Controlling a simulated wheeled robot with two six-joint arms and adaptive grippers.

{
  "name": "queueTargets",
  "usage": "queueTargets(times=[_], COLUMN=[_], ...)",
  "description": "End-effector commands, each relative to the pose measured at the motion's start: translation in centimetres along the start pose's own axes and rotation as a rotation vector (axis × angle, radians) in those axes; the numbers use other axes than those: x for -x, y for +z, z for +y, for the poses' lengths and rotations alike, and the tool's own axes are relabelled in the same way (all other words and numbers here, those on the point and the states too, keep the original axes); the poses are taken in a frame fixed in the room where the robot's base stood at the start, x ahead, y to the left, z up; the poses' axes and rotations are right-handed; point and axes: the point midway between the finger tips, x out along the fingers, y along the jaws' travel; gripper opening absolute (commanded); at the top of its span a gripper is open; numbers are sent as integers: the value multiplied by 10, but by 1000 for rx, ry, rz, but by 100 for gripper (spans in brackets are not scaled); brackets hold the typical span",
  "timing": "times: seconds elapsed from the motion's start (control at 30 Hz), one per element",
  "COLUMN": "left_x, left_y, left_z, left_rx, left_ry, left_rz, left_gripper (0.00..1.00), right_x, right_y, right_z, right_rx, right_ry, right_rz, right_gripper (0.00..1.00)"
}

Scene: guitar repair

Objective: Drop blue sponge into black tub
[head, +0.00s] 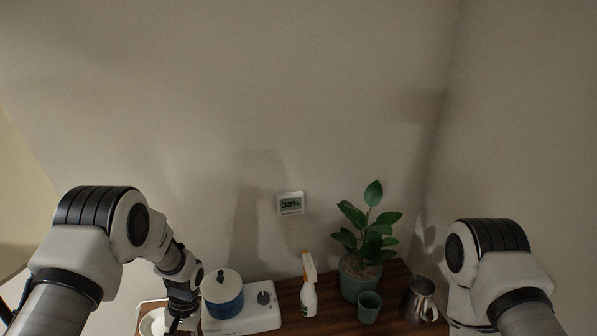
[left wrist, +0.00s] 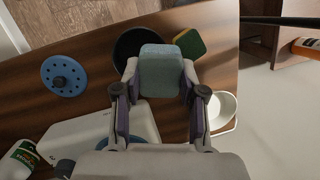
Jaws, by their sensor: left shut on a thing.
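In the left wrist view, my left gripper (left wrist: 160,82) is shut on a pale blue sponge (left wrist: 160,66), which sits between its two fingertips. The black tub (left wrist: 124,48) lies behind the sponge in this view, and the sponge hides part of it. I cannot tell the height between sponge and tub. In the head view, my left arm reaches down at the lower left, and the sponge and tub cannot be made out there. My right arm shows at the right, but its gripper is out of view.
A green and yellow sponge (left wrist: 190,43) lies right beside the tub. A blue disc with a dark knob (left wrist: 62,76) and a white bowl (left wrist: 222,108) are nearby. In the head view, a spray bottle (head: 309,297), potted plant (head: 358,284), green cup (head: 368,308) and metal pitcher (head: 419,300) stand along the wall.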

Motion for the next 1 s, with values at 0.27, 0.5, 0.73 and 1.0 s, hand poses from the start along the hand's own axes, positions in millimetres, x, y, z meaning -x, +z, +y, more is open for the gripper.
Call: queueTargets(times=[0.27, 0.5, 0.73, 1.0], left_x=[1, 2, 27, 95], left_y=[0, 0, -1, -1], left_z=[0, 0, 0, 0], left_rx=[0, 0, 0, -1], left_ry=[0, 0, 0, 0], left_rz=[0, 0, 4, 4], left_gripper=[70, 70, 70, 70], right_x=[1, 1, 1, 1], right_y=[0, 0, 0, 0], right_z=[0, 0, 0, 0], right_rx=[0, 0, 0, 0], right_ry=[0, 0, 0, 0], right_rz=[0, 0, 0, 0], right_gripper=[45, 45, 45, 45])
